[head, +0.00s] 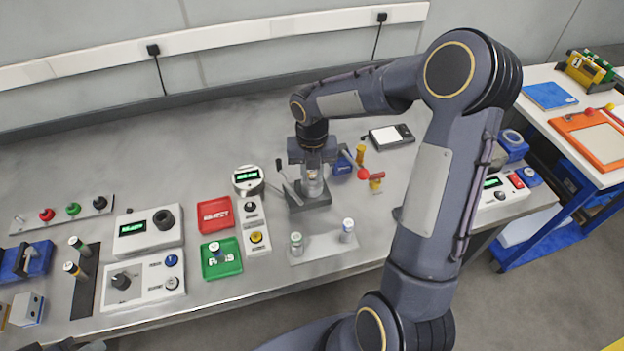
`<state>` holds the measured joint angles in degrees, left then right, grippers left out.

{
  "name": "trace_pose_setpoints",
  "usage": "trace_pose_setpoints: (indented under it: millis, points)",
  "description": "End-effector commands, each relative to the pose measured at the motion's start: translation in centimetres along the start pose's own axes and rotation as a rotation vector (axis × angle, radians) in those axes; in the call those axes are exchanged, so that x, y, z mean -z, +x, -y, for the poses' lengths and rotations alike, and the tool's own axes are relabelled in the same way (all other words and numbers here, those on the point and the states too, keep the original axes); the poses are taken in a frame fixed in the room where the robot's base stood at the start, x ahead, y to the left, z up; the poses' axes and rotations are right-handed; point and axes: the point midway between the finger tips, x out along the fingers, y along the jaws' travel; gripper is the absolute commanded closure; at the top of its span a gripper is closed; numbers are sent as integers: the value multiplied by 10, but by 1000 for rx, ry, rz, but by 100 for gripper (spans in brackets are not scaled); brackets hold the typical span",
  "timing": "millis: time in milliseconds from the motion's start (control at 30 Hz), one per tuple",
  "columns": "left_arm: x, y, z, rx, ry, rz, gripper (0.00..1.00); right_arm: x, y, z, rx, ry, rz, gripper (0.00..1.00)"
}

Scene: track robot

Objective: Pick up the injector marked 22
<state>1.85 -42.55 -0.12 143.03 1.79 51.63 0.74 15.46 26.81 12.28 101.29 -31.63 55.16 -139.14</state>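My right gripper (313,170) points down over a dark grey fixture (311,202) near the middle of the bench. A pale cylinder (314,186), likely an injector, stands upright in the fixture directly below or between the fingertips; I cannot tell whether they grip it. Two injectors, one with a green band (296,243) and one with a blue band (347,230), stand in a light grey rack (322,247). Another injector (215,249) is in the green tray (232,265). Two more (78,245) stand at the left on a black strip. No number 22 is readable. A dark part at the lower left edge may be my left gripper (75,346).
A red tray (216,214), a button panel (256,236) and a round display (248,178) stand left of the fixture. A lever is beside the fixture. A scale (389,136) and red-knobbed parts (375,182) are to its right. The bench's back left is clear.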

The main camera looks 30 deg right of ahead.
Motion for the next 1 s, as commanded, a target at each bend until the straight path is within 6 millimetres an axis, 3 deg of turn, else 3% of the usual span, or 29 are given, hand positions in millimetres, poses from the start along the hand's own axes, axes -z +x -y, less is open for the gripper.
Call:
trace_pose_setpoints:
  millis: [100, 367, 567, 700, 1000]
  points:
    - [0, 0, 0, 0, 0, 0, 100, 0, 0, 0, 0, 0, 0, 100]
    - [0, 0, 0, 0, 0, 0, 100, 0, -1, 0, 0, 0, 2, 100]
    - [0, 0, 0, 0, 0, 0, 100, -1, -14, 0, 0, 1, 4, 100]
    - [0, 0, 0, 0, 0, 0, 100, -1, -35, 0, -2, 2, 6, 100]
    - [-3, 6, 3, 0, 0, 0, 100, 49, -93, -14, -3, -3, 8, 100]
